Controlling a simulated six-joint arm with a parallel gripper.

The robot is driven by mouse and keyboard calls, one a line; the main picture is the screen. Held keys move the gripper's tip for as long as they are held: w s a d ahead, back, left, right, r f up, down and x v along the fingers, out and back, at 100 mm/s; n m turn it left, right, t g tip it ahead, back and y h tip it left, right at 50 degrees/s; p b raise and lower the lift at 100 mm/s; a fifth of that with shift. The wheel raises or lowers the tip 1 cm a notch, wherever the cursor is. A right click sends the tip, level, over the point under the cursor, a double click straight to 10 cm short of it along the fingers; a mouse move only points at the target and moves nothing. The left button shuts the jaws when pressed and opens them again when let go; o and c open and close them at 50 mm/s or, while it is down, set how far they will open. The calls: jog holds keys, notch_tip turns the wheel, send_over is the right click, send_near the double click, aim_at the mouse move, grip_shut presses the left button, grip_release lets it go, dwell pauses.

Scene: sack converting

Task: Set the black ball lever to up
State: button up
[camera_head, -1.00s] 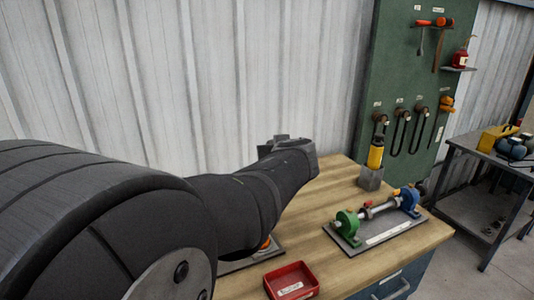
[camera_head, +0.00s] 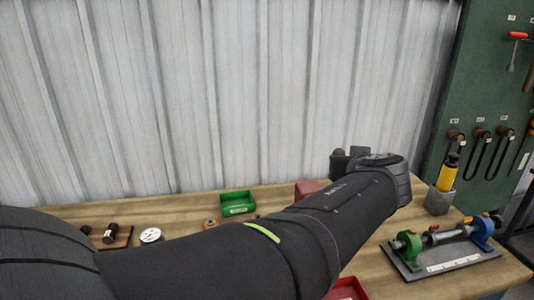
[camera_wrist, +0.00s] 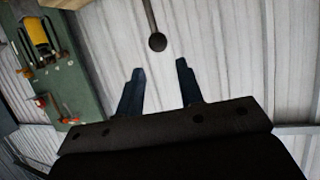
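The black ball lever shows in the wrist view as a round black ball (camera_wrist: 157,42) on the end of a thin dark rod. The rod runs in from the top edge, and its base is out of view. My gripper (camera_wrist: 157,66) is open, with its two dark fingers apart and nothing between them. The ball lies just beyond the fingertips, roughly centred on the gap, and no contact shows. In the head view my gripper (camera_head: 348,160) is a small dark shape above the bench, partly hidden by my wrist. I cannot make out the lever there.
The wooden bench (camera_head: 395,280) carries a green bin (camera_head: 237,204), a dial gauge (camera_head: 151,235), a red part (camera_head: 307,188) behind my arm and a red tray (camera_head: 346,290). A green-and-blue shaft fixture (camera_head: 440,240) and a yellow tool in a holder (camera_head: 448,172) stand right.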

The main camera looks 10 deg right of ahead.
jog(key=w+a+t+y, duration=0.1)
jog(key=a, duration=0.1)
jog(key=w+a+m+t+y, duration=0.1)
jog(key=w+a, duration=0.1)
jog(key=w+a+y, duration=0.1)
jog(key=w+a, duration=0.1)
jog(key=shift+a+r+t, duration=0.3)
jog(key=shift+a+t, duration=0.05)
jog(key=shift+t, duration=0.05)
grip_shut()
jog(key=w+a+r+m+t+y, duration=0.1)
jog(key=w+a+r+m+t, duration=0.15)
jog(key=a+m+t, duration=0.2)
jog(key=s+d+f+m+g+h, duration=0.2)
jog(key=s+f+m+g+h, duration=0.3)
jog(key=m+h, duration=0.55)
jog(key=s+d+f+m+g+h, duration=0.1)
jog(key=s+f+m+g+h, duration=0.35)
jog(key=m, duration=0.85)
jog(key=w+d+h, duration=0.2)
jog(key=w+d, duration=0.7)
jog(key=w, duration=0.1)
jog(key=shift+w+d+r, duration=0.25)
jog(key=shift+w+r, duration=0.05)
jog(key=shift+w, duration=0.05)
